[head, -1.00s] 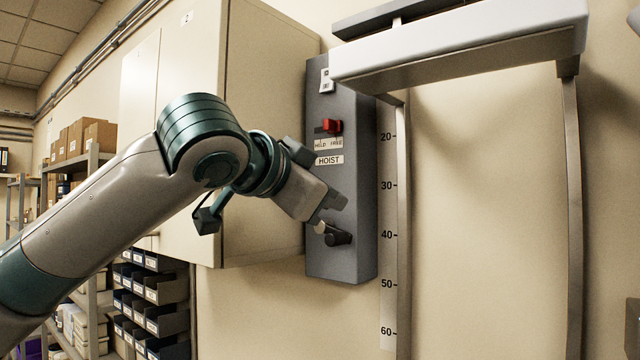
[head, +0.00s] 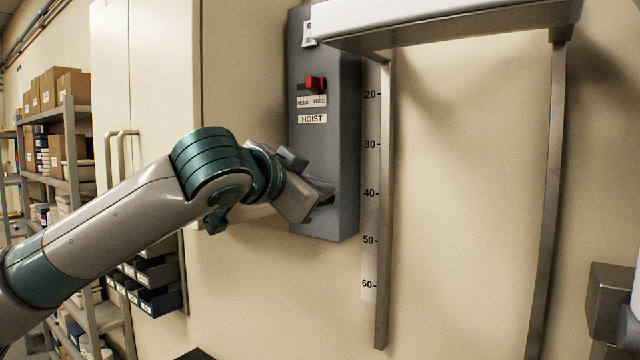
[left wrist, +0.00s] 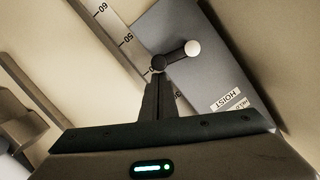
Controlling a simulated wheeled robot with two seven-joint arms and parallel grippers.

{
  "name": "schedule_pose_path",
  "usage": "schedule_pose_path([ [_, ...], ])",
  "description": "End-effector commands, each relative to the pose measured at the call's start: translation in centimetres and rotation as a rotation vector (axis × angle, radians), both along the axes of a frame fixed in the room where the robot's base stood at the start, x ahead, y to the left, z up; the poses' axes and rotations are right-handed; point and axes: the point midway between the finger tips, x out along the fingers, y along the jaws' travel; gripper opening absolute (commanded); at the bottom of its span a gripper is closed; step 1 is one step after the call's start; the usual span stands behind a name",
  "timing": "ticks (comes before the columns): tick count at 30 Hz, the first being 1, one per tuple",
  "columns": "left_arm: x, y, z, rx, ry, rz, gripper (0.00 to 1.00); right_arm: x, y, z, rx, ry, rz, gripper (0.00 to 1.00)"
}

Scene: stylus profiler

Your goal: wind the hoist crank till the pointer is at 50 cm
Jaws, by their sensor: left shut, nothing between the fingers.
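The grey hoist box (head: 335,155) is on the wall, with a red lever (head: 316,84) above its HELD and FREE labels, nearer FREE. The crank (left wrist: 176,55) shows in the left wrist view, with one pale round end and one dark end. In the head view my gripper mostly hides it. My left gripper (head: 328,193) is shut and empty; its fingertips (left wrist: 158,84) are at the crank's dark end, and I cannot tell if they touch. The scale (head: 370,215) runs from 20 to 60 beside the box. I cannot make out a pointer. My right gripper is not in view.
A white crosspiece (head: 440,22) spans two metal rails (head: 386,270) above and right of the box. A tall cream cabinet (head: 240,80) stands close on the left. A brown-grey box (head: 608,302) is at lower right. The wall between the rails is clear.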

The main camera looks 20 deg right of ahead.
Motion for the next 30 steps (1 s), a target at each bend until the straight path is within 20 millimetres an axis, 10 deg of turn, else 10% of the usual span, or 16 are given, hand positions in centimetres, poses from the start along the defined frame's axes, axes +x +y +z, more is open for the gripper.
schedule_pose_path([
  [30, 0.2, -0.1, -1.7, 0.107, -0.135, 0.001, 0.0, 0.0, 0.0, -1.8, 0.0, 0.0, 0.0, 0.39],
])
